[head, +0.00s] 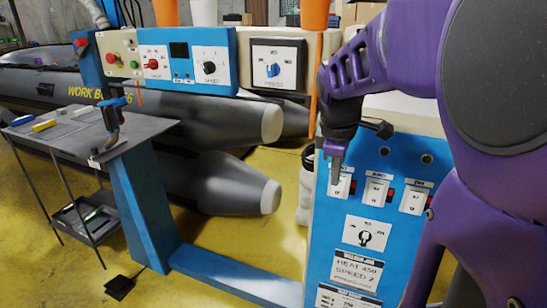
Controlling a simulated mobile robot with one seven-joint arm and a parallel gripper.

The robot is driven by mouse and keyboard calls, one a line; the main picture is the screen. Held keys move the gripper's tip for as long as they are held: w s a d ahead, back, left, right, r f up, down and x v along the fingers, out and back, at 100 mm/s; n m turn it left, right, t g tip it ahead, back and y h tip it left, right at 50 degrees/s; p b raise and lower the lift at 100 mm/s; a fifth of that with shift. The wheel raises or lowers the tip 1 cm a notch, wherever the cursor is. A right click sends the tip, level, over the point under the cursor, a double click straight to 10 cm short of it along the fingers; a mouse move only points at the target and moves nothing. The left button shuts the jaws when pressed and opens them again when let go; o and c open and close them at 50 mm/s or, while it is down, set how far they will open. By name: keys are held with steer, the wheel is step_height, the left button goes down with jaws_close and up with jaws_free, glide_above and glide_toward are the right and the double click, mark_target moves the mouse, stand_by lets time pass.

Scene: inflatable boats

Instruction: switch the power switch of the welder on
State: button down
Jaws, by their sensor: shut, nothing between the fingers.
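The welder's blue control panel (325,225) stands at the lower right. It carries a row of three white rocker switches: a left one (345,189), a middle one (377,191) and a right one (413,201). Red marks show beside them. The small labels above the switches are too small to read surely, so I cannot tell which is named power. My purple gripper (335,180) points down, shut and empty, with its tips in front of the left switch and covering part of it. I cannot tell whether the tips touch it.
A rotary knob (365,235) and printed labels sit below the switches. An upper control box (187,60) with knobs is at the back. A grey work table (65,130) with tools stands left. Grey inflatable boat tubes (200,110) lie behind.

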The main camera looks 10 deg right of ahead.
mark_target(336, 193)
steer(key=x, duration=0.3)
steer(key=w+b+x, duration=0.1)
steer(key=x, duration=0.3)
steer(key=d+b+x, duration=0.1)
steer(key=x, duration=0.3)
steer(key=shift+w+r, duration=0.35)
steer(key=shift+r, duration=0.05)
steer(key=shift+w+d, duration=0.45)
steer(key=shift+w, duration=0.15)
steer(key=shift+w+d+f+t+b, duration=0.1)
steer(key=shift+w+f+t+b, duration=0.3)
steer(key=shift+b, duration=0.8)
steer(key=shift+s+r+p, duration=0.2)
steer(key=shift+r+p, duration=0.95)
steer(key=shift+p, duration=0.15)
